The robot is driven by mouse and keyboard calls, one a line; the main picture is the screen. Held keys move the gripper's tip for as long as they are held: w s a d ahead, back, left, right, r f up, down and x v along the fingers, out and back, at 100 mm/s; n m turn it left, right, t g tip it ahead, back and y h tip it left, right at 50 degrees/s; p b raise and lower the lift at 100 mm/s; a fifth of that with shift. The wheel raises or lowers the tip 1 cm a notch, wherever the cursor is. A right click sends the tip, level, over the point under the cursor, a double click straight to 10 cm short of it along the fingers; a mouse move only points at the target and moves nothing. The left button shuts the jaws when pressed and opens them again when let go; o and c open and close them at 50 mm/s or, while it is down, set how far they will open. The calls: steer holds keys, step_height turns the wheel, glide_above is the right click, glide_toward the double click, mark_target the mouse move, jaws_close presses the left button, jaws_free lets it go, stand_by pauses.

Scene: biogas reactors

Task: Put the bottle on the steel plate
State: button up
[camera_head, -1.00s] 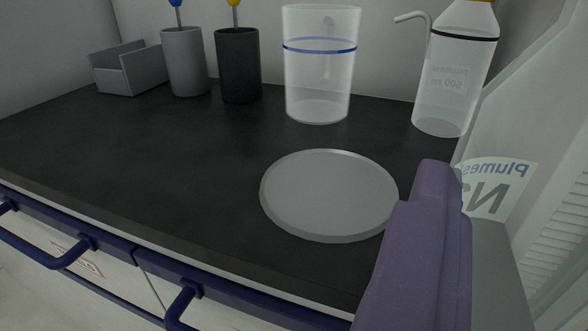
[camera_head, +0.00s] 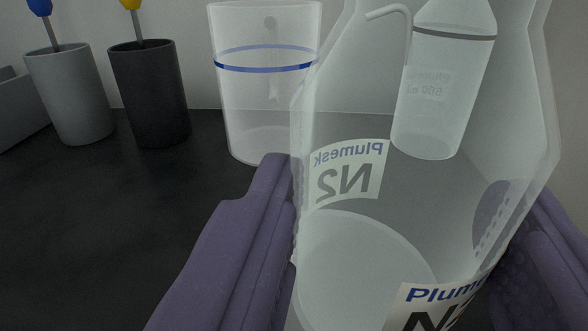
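The bottle (camera_head: 430,150) is large, clear and angular, with "Plumesk N2" labels. It stands upright in the picture between the two purple fingers of my gripper (camera_head: 390,195). The left finger lies along the bottle's left side, and the right finger shows partly through its right side. The gripper looks shut on it. The bottle's base is below the frame. The steel plate (camera_head: 360,270), round and pale grey, shows only through the bottle's clear wall, on the black worktop. I cannot tell whether the bottle is above the plate or in front of it.
A clear beaker with a blue band (camera_head: 262,110) stands just behind the left finger. A wash bottle (camera_head: 435,110) shows through the held bottle. A dark cup (camera_head: 150,95), a grey cup (camera_head: 70,95) and a grey box (camera_head: 15,110) stand left. The black worktop (camera_head: 110,230) is bare at left.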

mark_target(331, 328)
steer(key=shift+w+a+f, duration=0.1)
steer(key=shift+w+a, duration=0.1)
steer(key=shift+w, duration=0.4)
steer(key=shift+w+a, duration=0.15)
steer(key=shift+w, duration=0.45)
steer(key=shift+w+a+f+b, duration=0.15)
steer(key=shift+f+b, duration=0.35)
steer(key=shift+f, duration=0.4)
steer(key=shift+w+d+f+b, duration=0.1)
steer(key=shift+f+b, duration=0.4)
steer(key=shift+f, duration=0.35)
steer(key=shift+f, duration=0.15)
steer(key=o, duration=1.5)
steer(key=shift+r, duration=0.2)
steer(key=s, duration=0.4)
steer(key=s+a+p, duration=0.1)
steer(key=s, duration=0.3)
steer(key=s+a+p, duration=0.1)
steer(key=s, duration=0.3)
steer(key=shift+f, duration=0.1)
